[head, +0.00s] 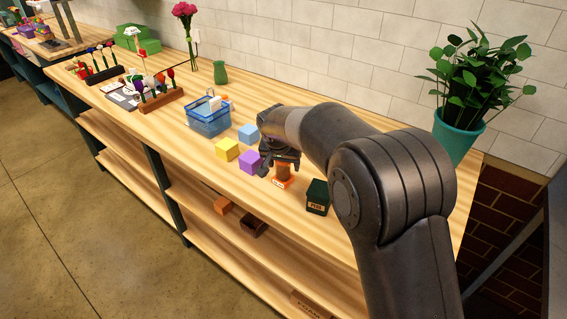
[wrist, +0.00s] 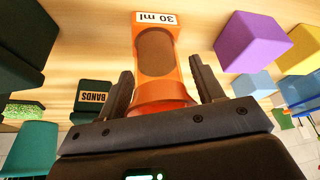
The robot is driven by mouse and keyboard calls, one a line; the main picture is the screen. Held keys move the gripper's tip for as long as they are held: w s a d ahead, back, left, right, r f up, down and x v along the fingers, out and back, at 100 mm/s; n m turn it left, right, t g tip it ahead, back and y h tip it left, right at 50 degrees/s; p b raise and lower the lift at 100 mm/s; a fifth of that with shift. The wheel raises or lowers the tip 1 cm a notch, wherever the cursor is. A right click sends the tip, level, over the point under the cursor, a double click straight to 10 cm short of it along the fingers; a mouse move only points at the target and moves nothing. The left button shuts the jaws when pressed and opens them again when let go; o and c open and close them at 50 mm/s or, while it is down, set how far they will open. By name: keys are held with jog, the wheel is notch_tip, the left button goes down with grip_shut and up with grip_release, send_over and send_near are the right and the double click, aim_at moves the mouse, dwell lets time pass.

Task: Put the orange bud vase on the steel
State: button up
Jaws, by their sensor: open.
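An orange vessel (head: 284,174) with a white label stands on the wooden counter; I take it for the bud vase. In the wrist view the orange vessel (wrist: 155,50) has a darker brown middle and its label reads "30 ml". My gripper (wrist: 161,76) is open, with one finger on each side of the vessel and a gap visible beside the fingers. In the head view my gripper (head: 279,160) is low over the counter and partly hides the vessel. I cannot clearly make out the steel.
A purple block (head: 250,161), a yellow block (head: 227,149) and a blue block (head: 248,133) stand left of the vessel. A dark box (head: 317,197) is to its right. A blue basket (head: 208,120) and a teal plant pot (head: 456,137) stand further off. The counter's front edge is near.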

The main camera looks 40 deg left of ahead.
jog(key=v, duration=1.1)
jog(key=w+d+r+m, duration=0.1)
jog(key=w+d+r, duration=0.15)
jog(key=d, duration=0.45)
jog(key=w+d+r, duration=0.1)
jog(key=d+r, duration=0.2)
jog(key=d, duration=0.5)
jog(key=s+d+r+m, duration=0.1)
jog(key=s+d, duration=0.2)
jog(key=d, duration=0.8)
jog(key=s+d+r, duration=0.1)
jog(key=s+d, duration=0.2)
jog(key=d, duration=0.8)
jog(key=s+d+r+m+t+h, duration=0.1)
jog(key=s+d, duration=0.3)
jog(key=d, duration=0.7)
jog(key=shift+d+r+m, duration=0.25)
jog(key=shift+m, duration=0.05)
jog(key=shift+o, duration=0.5)
jog(key=s+d+f+m, duration=0.1)
jog(key=s+d+f, duration=0.3)
jog(key=s+d, duration=0.3)
jog(key=shift+s+f+t+h, duration=0.2)
jog(key=shift+s+t+h, duration=0.15)
jog(key=shift+s, duration=0.9)
jog(key=shift+r, duration=0.1)
